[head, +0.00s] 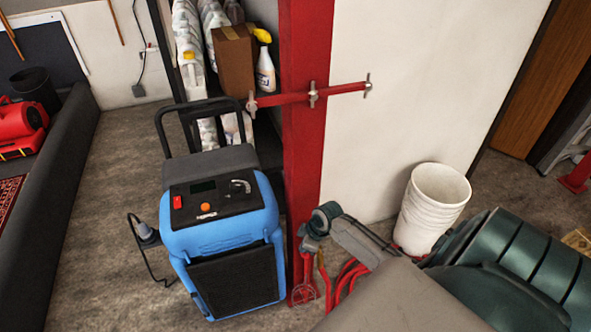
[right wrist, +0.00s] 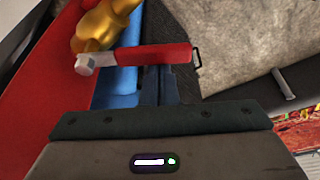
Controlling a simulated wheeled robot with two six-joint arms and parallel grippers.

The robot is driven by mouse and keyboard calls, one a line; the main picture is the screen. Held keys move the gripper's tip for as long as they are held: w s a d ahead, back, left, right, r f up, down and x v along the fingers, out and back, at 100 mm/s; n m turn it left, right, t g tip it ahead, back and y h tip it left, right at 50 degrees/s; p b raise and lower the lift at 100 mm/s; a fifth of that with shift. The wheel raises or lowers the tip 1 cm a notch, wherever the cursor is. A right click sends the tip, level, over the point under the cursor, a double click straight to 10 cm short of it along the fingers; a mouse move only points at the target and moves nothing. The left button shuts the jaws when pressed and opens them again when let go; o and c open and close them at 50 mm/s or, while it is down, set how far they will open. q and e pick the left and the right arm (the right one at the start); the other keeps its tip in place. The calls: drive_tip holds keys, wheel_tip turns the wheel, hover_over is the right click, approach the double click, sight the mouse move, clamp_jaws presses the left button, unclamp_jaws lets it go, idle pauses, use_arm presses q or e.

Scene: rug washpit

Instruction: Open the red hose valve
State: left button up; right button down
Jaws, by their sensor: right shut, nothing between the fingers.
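In the right wrist view, the valve's red lever (right wrist: 150,57) lies crosswise, with a metal nut at its left end beside the brass valve body (right wrist: 98,27). My right gripper (right wrist: 158,72) is shut and empty. Its fingertips are right at the lever's lower edge, near the middle; I cannot tell whether they touch it. In the head view, my right gripper (head: 309,242) is beside the red post (head: 303,150), low down, above red hoses (head: 350,277). I cannot make out the lever there. My left gripper is not in view.
A blue machine (head: 225,240) with a black handle stands left of the post. White stacked buckets (head: 433,205) stand right of it by the wall. A red pipe (head: 335,91) crosses the post higher up. The floor (head: 120,170) at left is partly clear.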

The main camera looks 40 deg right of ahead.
drive_tip(key=shift+s+d+f+n+g+y, duration=0.1)
drive_tip(key=shift+s+d+n+g+y, duration=0.15)
drive_tip(key=shift+n, duration=0.35)
drive_tip(key=shift+s+d+f+n+g+y, duration=0.15)
drive_tip(key=shift+s+n, duration=0.15)
drive_tip(key=shift+n, duration=0.3)
drive_tip(key=shift+s+d+r+n, duration=0.1)
drive_tip(key=shift+s+r+n, duration=0.1)
drive_tip(key=shift+n, duration=0.1)
drive_tip(key=shift+s, duration=0.2)
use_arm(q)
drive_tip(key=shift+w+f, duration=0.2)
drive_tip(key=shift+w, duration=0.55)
use_arm(e)
drive_tip(key=shift+s+d, duration=0.25)
drive_tip(key=shift+d, duration=0.05)
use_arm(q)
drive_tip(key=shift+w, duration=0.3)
use_arm(e)
drive_tip(key=shift+w, duration=0.1)
